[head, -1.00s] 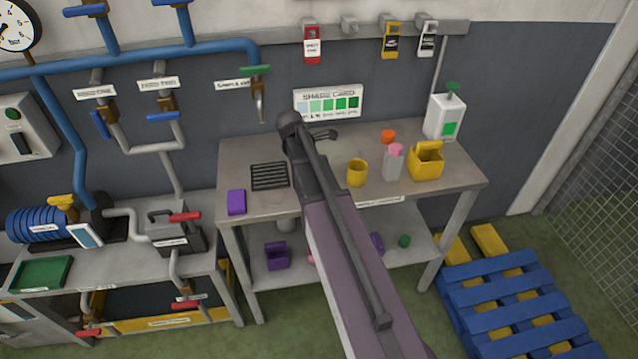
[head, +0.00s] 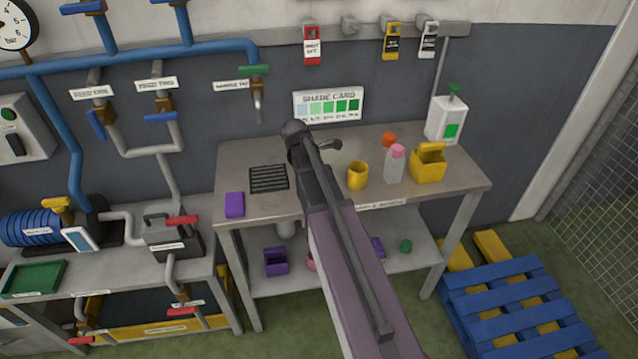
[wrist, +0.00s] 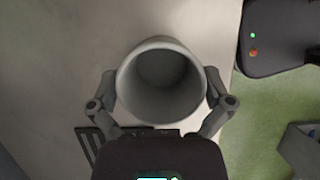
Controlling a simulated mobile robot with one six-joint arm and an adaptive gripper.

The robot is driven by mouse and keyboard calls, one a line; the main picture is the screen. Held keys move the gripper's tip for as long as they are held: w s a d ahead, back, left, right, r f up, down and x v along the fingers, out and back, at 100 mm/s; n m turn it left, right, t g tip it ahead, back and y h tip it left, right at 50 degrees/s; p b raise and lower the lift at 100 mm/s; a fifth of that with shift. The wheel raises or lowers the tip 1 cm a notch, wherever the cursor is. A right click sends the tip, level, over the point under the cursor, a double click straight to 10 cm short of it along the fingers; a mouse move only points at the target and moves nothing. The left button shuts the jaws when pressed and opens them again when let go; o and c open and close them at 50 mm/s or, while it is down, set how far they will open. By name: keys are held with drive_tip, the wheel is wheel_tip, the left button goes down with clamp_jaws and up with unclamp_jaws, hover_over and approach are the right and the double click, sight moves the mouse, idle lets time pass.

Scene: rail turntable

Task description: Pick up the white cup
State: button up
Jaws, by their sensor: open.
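The white cup (wrist: 160,110) shows pale grey in the wrist view, seen from above with its round mouth facing the camera. It looks empty. My gripper (wrist: 161,88) is open, with one finger on the left and one on the right of the cup. The fingers lie close to its wall; I cannot tell whether they touch it. In the head view my arm covers the cup, and only part of my gripper (head: 328,146) shows above the workbench top.
A black grate (head: 269,178) lies in the workbench top (head: 285,206) close by. A purple block (head: 234,205) is at left. A yellow cup (head: 357,176), a pink-capped bottle (head: 394,166) and a yellow caddy (head: 428,165) stand to the right. The shade card (head: 328,105) is behind.

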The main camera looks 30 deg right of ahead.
drive_tip(key=c, duration=0.7)
drive_tip(key=shift+r, duration=0.15)
wheel_tip(320, 180, up, 3)
drive_tip(key=p, duration=0.3)
drive_tip(key=shift+f, duration=0.2)
drive_tip(key=s, duration=0.5)
drive_tip(key=s+r+p, duration=0.1)
drive_tip(key=s, duration=0.4)
drive_tip(key=s+r+p, duration=0.1)
drive_tip(key=s, duration=0.5)
drive_tip(key=shift+a, duration=0.15)
